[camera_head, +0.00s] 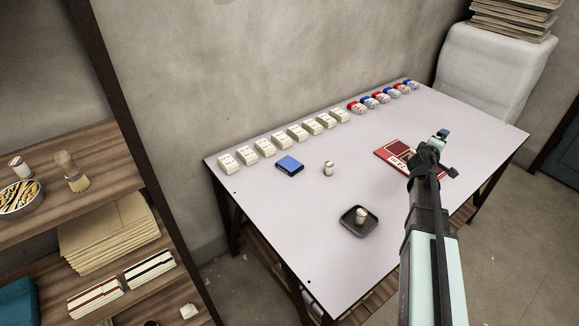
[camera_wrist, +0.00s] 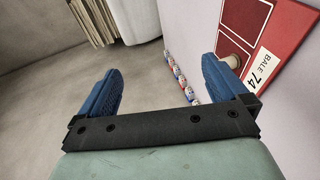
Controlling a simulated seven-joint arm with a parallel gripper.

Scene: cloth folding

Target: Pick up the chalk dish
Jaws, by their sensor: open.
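A small dark square dish (camera_head: 349,224), which I take for the chalk dish, lies near the front edge of the table. A pale, short cylindrical piece (camera_head: 361,214) stands in it. My gripper (camera_head: 446,153) is open and empty, to the right of the dish and apart from it, near the red card. In the wrist view my gripper (camera_wrist: 160,86) shows its two blue fingers spread wide with nothing between them. The dish does not show in the wrist view.
A red card (camera_head: 391,152) labelled "BALE 74" lies by my gripper on the table (camera_head: 300,222). A blue box (camera_head: 289,166) and a small pale jar (camera_head: 328,169) stand left of it. White blocks and red and blue pieces line the back edge. Shelves (camera_head: 60,226) stand left.

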